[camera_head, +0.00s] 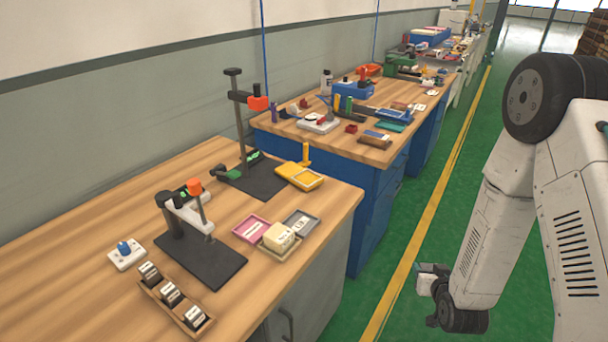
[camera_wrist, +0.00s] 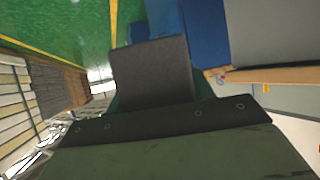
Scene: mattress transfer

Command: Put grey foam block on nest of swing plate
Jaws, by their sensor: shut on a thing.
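My gripper (camera_head: 432,282) hangs low over the green floor, right of the benches, in the head view. In the wrist view, its dark jaw edge (camera_wrist: 160,120) crosses the picture. It is shut on a dark grey block (camera_wrist: 152,72), which I take for the grey foam block; it stands out beyond the jaw. On the near bench, a fixture with a dark base plate (camera_head: 205,262) carries a pale arm and an orange knob. A second fixture with a tall post (camera_head: 240,125) stands behind it. I cannot tell which has the swing plate's nest.
The near wooden bench (camera_head: 80,280) holds a wooden rack (camera_head: 175,305) of several dark pieces, a white box with a blue knob (camera_head: 126,252), a pink tray (camera_head: 250,228), a cream block (camera_head: 279,237) and a yellow tray (camera_head: 299,176). A farther bench is cluttered. The floor aisle is clear.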

